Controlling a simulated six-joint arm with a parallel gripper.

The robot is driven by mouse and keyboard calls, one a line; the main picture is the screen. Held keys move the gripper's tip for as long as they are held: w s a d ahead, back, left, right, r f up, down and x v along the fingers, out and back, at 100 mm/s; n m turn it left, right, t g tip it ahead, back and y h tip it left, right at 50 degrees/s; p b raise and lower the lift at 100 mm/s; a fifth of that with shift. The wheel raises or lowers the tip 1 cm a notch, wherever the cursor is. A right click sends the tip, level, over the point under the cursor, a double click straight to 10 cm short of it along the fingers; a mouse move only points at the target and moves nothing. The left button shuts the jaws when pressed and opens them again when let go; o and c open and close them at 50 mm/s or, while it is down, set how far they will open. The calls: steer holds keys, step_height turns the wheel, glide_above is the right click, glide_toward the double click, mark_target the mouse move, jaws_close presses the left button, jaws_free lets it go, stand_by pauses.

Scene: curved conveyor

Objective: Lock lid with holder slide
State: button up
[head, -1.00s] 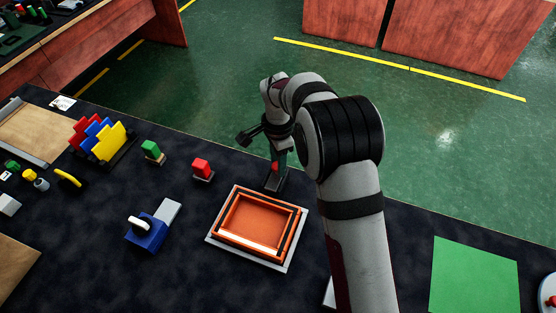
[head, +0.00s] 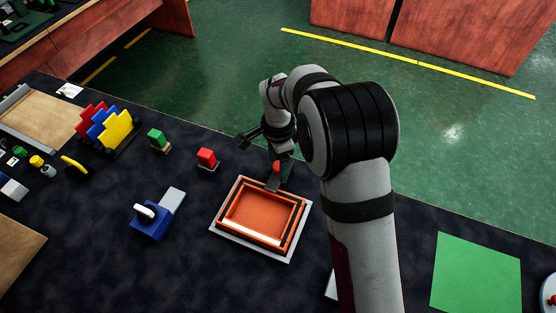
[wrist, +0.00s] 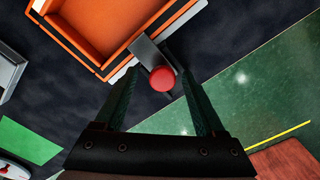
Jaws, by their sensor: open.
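An orange, open-looking box (head: 262,244) with dark strips along its rim sits on a light grey base plate in the head view. I cannot tell its lid apart from the box. A flat grey slide (head: 272,184) reaches the far edge of the box. In the wrist view the slide (wrist: 145,50) overlaps the orange rim at the corner. Its round red knob (wrist: 162,79) stands between the two fingers of my gripper (wrist: 157,70). The gripper is open around the knob, with a narrow gap visible at the sides. Whether a finger touches the knob is unclear.
A blue block with a white handle (head: 150,222) stands left of the box. A red block (head: 207,157) and green block (head: 156,137) stand behind it, near a rack of coloured plates (head: 108,125). A green mat (head: 476,272) lies right. The table edge is close behind the slide.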

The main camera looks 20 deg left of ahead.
mark_target(278, 167)
step_height(278, 167, up, 16)
steer(key=shift+f, duration=0.1)
stand_by(0.4)
steer(key=s+d+r+n+y, duration=0.1)
steer(key=s+d+r, duration=0.1)
steer(key=s+d, duration=0.55)
steer(key=s+d+r+n, duration=0.15)
steer(key=s+d, duration=0.25)
steer(key=d, duration=0.7)
steer(key=s+d+f, duration=0.2)
steer(key=s, duration=0.4)
steer(key=s+d+f, duration=0.2)
steer(key=s+d, duration=0.1)
steer(key=s, duration=0.3)
steer(key=shift+f+n+y, duration=0.4)
steer(key=shift+n, duration=0.05)
